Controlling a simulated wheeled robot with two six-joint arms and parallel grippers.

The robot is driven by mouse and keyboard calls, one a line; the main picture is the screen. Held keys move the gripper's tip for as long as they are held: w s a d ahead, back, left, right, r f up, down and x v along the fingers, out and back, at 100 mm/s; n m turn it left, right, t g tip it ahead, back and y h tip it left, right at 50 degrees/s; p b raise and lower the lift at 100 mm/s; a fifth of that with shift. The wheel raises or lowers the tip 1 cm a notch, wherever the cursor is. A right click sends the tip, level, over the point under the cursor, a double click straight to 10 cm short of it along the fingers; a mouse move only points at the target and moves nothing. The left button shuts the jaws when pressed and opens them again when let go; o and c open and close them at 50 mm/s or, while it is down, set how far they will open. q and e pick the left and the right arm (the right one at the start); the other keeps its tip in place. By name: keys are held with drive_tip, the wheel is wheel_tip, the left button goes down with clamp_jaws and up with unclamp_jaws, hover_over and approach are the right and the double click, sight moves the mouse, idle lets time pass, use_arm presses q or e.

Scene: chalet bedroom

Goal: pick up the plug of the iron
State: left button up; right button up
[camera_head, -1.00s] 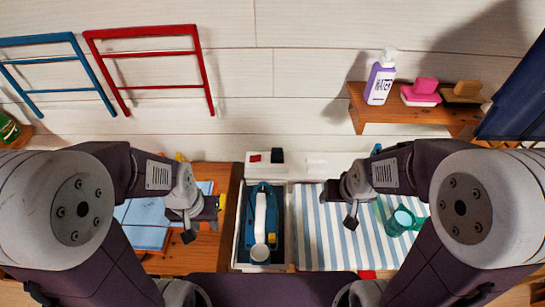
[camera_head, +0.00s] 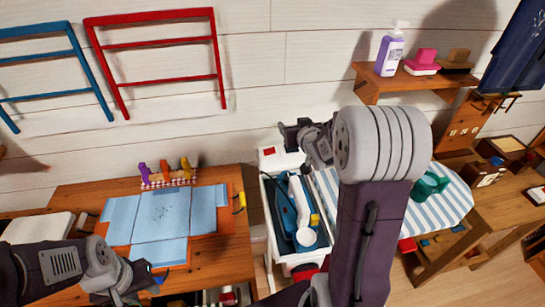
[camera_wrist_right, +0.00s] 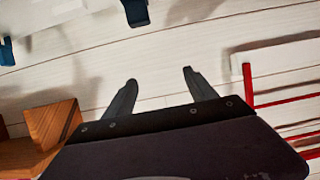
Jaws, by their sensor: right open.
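The blue and white iron (camera_head: 297,212) lies in a narrow white tray (camera_head: 268,216) near the middle of the head view. A small yellow piece (camera_head: 315,220) shows beside it. I cannot make out its plug for certain. My right gripper (camera_head: 287,133) is raised near the wall, above the back end of the tray. In the right wrist view my right gripper (camera_wrist_right: 160,80) is open and empty, with the white wall beyond its fingers. My left gripper (camera_head: 142,283) is low over the front of the wooden table; its finger gap is unclear.
Blue cloth (camera_head: 162,220) lies on the wooden table (camera_head: 75,195), with a small yellow-ended item (camera_head: 240,202) at its right edge. A striped ironing surface (camera_head: 448,207) holds a green object (camera_head: 430,185). A wall shelf (camera_head: 410,82) carries a purple bottle (camera_head: 390,52). My right arm hides part of the striped surface.

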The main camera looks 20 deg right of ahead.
wheel_tip(320, 180, down, 9)
drive_tip(key=s+d+b, duration=0.1)
drive_tip(key=b, duration=0.1)
drive_tip(key=x, duration=0.2)
drive_tip(key=d+x, duration=0.1)
drive_tip(key=x, duration=0.2)
drive_tip(key=shift+w+f+p, duration=0.1)
drive_tip(key=shift+f+p, duration=0.1)
drive_tip(key=shift+p, duration=0.2)
drive_tip(key=shift+w, duration=0.35)
drive_tip(key=shift+w+d+f, duration=0.1)
drive_tip(key=shift+w+d, duration=0.05)
drive_tip(key=shift+w, duration=0.25)
drive_tip(key=shift+x, duration=0.8)
drive_tip(key=shift+s, duration=0.25)
drive_tip(key=c, duration=0.8)
clamp_jaws()
use_arm(q)
drive_tip(key=shift+d+f, duration=0.45)
drive_tip(key=shift+f, duration=0.2)
